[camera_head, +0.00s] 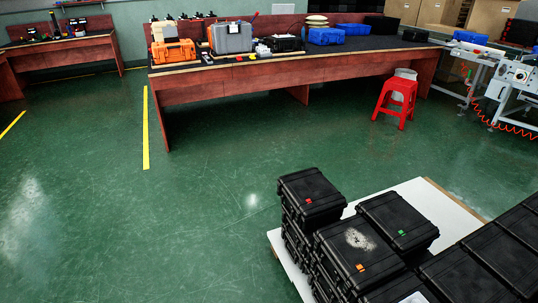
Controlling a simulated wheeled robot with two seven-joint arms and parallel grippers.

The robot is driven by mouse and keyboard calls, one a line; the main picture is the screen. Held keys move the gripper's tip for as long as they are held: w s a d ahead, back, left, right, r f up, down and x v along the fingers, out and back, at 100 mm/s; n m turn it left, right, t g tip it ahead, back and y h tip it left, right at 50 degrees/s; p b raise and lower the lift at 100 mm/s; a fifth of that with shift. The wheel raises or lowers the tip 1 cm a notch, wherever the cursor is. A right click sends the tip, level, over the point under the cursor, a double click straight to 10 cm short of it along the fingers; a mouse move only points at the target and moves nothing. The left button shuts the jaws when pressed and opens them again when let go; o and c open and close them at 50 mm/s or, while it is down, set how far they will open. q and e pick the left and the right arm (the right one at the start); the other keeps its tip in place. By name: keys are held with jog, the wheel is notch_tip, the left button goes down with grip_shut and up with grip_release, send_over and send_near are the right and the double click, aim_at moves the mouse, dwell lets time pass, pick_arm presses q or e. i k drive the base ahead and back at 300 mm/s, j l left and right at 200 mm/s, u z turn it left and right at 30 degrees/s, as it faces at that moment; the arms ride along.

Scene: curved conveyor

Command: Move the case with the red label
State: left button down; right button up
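The black case with the red label (314,187) lies flat on top of a stack at the far left corner of the pile. Its small red label (309,201) shows on the near edge of its lid. A black case with an orange label (345,247) and a pale smudge lies in front of it. A black case with a green label (402,214) lies to its right. Neither of my grippers is in view.
The stacks stand on a white board (424,199), partly bare at the back. More black cases (460,275) fill the lower right. Green floor is clear to the left. A long workbench (290,77) with cases on it and a red stool (398,98) stand behind.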

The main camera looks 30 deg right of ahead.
aim_at(314, 201)
jog(key=i+j, duration=0.1)
jog(key=i, duration=2.7)
jog(key=i+z, duration=0.1)
jog(key=z, duration=0.35)
jog(key=i+z, duration=0.15)
jog(key=z, duration=0.3)
jog(key=i+z, duration=0.1)
jog(key=z, duration=0.4)
jog(key=i+j+z, duration=0.1)
jog(key=z, duration=0.35)
jog(key=j+z, duration=0.1)
jog(key=z, duration=0.35)
jog(key=i+j+z, duration=0.1)
jog(key=z, duration=0.35)
jog(key=i+z, duration=0.2)
jog(key=z, duration=0.25)
jog(key=i+l+z, duration=0.1)
jog(key=z, duration=0.35)
jog(key=i+j, duration=0.05)
jog(key=i, duration=0.05)
